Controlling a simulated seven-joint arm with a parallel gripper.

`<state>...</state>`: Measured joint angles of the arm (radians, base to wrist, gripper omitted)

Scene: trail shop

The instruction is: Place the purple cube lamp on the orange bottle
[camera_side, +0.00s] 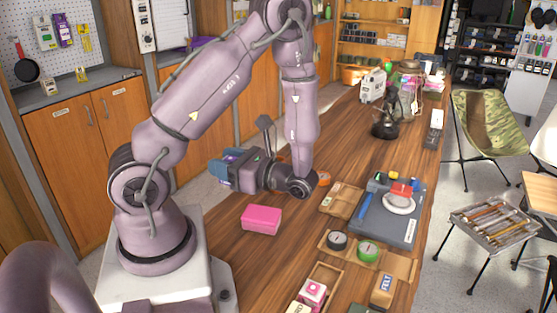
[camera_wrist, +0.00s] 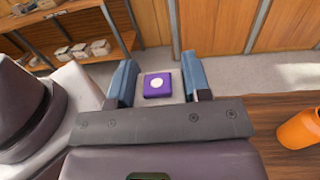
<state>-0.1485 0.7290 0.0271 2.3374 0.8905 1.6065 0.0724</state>
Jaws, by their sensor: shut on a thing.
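My gripper (camera_side: 228,164) points left, away from the wooden table, in the side view. In the wrist view its two blue fingers (camera_wrist: 158,86) stand on either side of the purple cube lamp (camera_wrist: 157,85), which has a white round spot on its face. The gripper is shut on the lamp; in the side view the lamp is mostly hidden by the fingers. The orange bottle (camera_side: 324,178) stands on the table just right of my wrist, partly hidden by it. It also shows at the right edge of the wrist view (camera_wrist: 300,129), apart from the gripper.
A pink box (camera_side: 262,219) sits on the table below my gripper. The table between the pink box and the bottle is clear.

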